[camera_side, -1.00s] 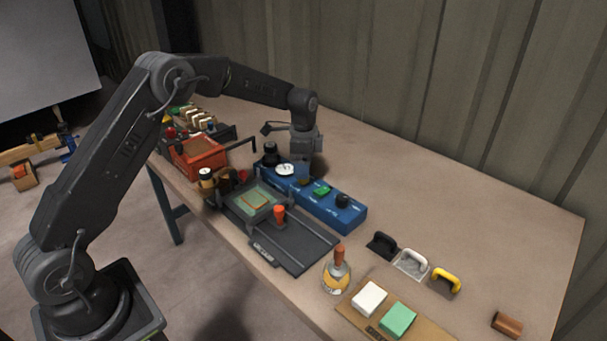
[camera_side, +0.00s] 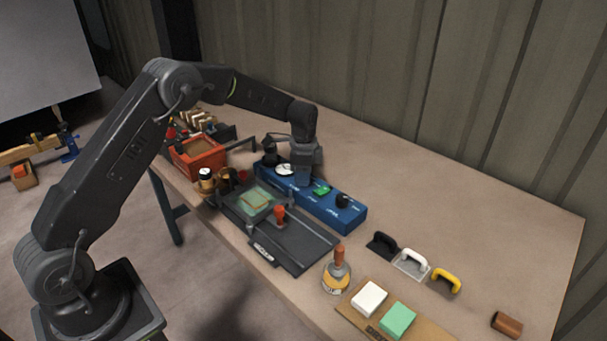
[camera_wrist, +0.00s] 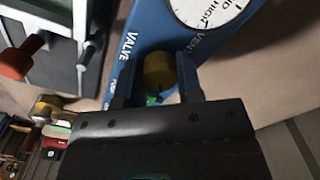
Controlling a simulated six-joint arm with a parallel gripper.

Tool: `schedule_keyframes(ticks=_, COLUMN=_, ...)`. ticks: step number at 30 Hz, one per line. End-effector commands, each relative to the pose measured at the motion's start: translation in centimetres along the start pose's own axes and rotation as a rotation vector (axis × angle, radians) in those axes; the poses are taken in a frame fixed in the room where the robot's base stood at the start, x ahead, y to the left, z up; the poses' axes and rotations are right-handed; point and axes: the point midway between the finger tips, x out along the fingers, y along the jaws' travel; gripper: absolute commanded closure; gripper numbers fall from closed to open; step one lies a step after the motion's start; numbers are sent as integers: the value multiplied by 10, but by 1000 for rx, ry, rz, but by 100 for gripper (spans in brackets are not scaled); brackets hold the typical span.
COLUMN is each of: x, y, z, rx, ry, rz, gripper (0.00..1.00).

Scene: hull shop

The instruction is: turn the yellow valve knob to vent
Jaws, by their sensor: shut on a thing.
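The yellow valve knob (camera_wrist: 159,72) sits on the blue panel between the words VALVE and VENT in the wrist view. My gripper (camera_wrist: 158,88) is down at the panel with a finger on each side of the knob, shut on it. In the side view my gripper (camera_side: 303,180) stands over the blue panel (camera_side: 345,218) and hides the knob. A white dial gauge (camera_wrist: 207,8) shows beside the knob, and it also shows in the side view (camera_side: 284,169). I cannot make out which mark the knob points to.
A green button (camera_side: 321,189) and a black knob (camera_side: 342,200) sit on the panel to the right of my gripper. A dark fixture (camera_side: 290,240) with an orange-handled part (camera_side: 280,213) stands in front. A red bin (camera_side: 197,158) is at left. The table behind the panel is clear.

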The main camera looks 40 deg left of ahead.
Motion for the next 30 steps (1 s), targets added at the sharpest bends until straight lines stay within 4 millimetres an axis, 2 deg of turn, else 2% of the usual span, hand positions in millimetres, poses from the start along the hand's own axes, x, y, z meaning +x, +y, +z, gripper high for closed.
schedule_keyframes(ticks=1, x=0, y=0, z=0, rx=0, ry=0, rz=0, gripper=83)
schedule_keyframes(ticks=3, x=0, y=0, z=0, rx=0, ry=0, rz=0, gripper=90)
schedule_keyframes(ticks=14, x=0, y=0, z=0, rx=-59, ry=0, rz=0, gripper=90)
schedule_keyframes(ticks=20, x=0, y=0, z=0, rx=-185, ry=0, rz=0, gripper=90)
schedule_keyframes(ticks=30, x=-1, y=0, z=0, rx=-499, ry=0, rz=0, gripper=90)
